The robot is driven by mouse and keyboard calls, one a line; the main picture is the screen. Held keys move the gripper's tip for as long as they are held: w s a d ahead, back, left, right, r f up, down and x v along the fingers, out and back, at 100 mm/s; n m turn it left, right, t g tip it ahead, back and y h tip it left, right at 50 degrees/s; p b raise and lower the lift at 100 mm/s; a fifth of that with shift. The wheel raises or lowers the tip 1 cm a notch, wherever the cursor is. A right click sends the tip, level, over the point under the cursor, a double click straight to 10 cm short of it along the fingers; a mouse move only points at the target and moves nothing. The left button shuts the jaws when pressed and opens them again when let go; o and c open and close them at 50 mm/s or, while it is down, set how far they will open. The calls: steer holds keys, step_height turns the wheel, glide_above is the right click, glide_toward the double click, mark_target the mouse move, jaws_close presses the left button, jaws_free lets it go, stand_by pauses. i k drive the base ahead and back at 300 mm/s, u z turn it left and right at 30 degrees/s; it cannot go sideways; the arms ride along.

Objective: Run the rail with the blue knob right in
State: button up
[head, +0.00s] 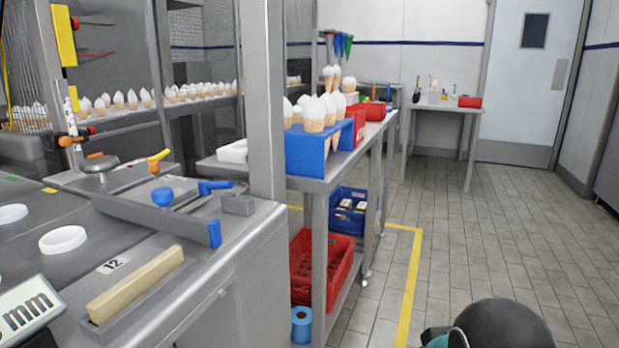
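A small blue knob (162,196) sits on a grey metal rail assembly (150,218) on the steel machine top at the left. A long grey bar along its near side ends in a flat blue piece (214,234). A blue lever-like handle (214,187) lies just behind and to the right of the knob. How far the rail is in or out cannot be told from here. My gripper is not in view; only a dark rounded part that seems to be of my arm shows at the bottom right.
A wooden-topped block (136,284) and white rings (63,240) lie on the near machine top. An orange-and-yellow handle (158,157) is farther back. A steel post (264,100) rises beside the rail. A cone rack (318,152) stands beyond it. Tiled floor (480,230) at the right is clear.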

mark_target(147, 205)
steer(key=u, duration=3.45)
steer(key=k, duration=1.25)
steer(key=z, duration=1.7)
steer(key=i, duration=0.5)
steer(key=z, duration=0.05)
